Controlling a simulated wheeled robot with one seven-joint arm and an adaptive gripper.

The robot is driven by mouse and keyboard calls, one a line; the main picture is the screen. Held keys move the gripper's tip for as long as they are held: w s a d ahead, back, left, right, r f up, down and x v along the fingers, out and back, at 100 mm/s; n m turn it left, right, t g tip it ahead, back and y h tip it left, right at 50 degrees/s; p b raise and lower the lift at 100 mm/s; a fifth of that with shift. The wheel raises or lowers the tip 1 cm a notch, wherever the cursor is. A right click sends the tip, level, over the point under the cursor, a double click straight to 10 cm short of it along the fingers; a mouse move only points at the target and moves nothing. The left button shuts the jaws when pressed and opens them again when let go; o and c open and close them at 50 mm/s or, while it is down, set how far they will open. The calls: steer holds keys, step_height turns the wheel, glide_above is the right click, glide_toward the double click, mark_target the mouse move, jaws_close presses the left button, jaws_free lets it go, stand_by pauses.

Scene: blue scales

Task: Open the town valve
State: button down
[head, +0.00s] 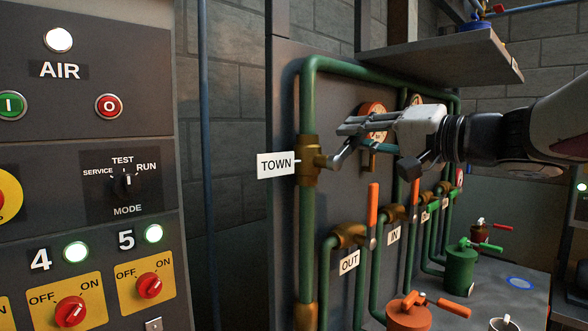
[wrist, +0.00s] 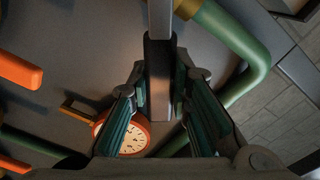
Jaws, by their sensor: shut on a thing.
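The town valve (head: 309,160) is a brass body on the upright green pipe at the left of the panel, beside a white TOWN label (head: 276,164). Its bare metal lever (head: 341,158) slants up and right from the body into my gripper (head: 354,134). In the wrist view, the lever's dark grip (wrist: 158,70) lies between the teal-padded fingers of my gripper (wrist: 168,82), which is shut on it. The fingers hide part of the lever in the head view.
An orange-rimmed gauge (head: 373,110) is close behind my gripper. Below are the OUT valve's upright orange handle (head: 373,204) and the IN valve. A shelf (head: 440,60) overhangs above. A control panel (head: 85,160) stands left. Cans, including a green one (head: 461,268), stand below right.

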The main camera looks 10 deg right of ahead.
mark_target(342, 147)
steer(key=n+b, duration=0.1)
steer(key=b, duration=0.2)
steer(key=a+r+n+b, duration=0.1)
steer(key=n+b, duration=0.1)
steer(key=shift+s+b, duration=0.3)
steer(key=shift+b, duration=0.1)
steer(key=n+b, duration=0.1)
steer(key=b, duration=0.1)
steer(key=a+r+n+b, duration=0.1)
steer(key=b, duration=0.1)
steer(key=shift+s, duration=0.4)
steer(key=a+n+b, duration=0.1)
steer(key=n+b, duration=0.1)
steer(key=b, duration=0.1)
steer(key=s+a+r+n+b, duration=0.1)
steer(key=n+b, duration=0.1)
steer(key=b, duration=0.1)
steer(key=shift+s, duration=0.2)
steer(key=n+b, duration=0.1)
steer(key=b, duration=0.1)
steer(key=s+a+n+b, duration=0.1)
steer(key=shift+a+r+n+b, duration=0.2)
steer(key=shift+r+n+b, duration=0.1)
steer(key=shift+b, duration=0.1)
steer(key=c, duration=1.4)
jaws_free()
steer(key=shift+c, duration=0.2)
steer(key=shift+s, duration=0.15)
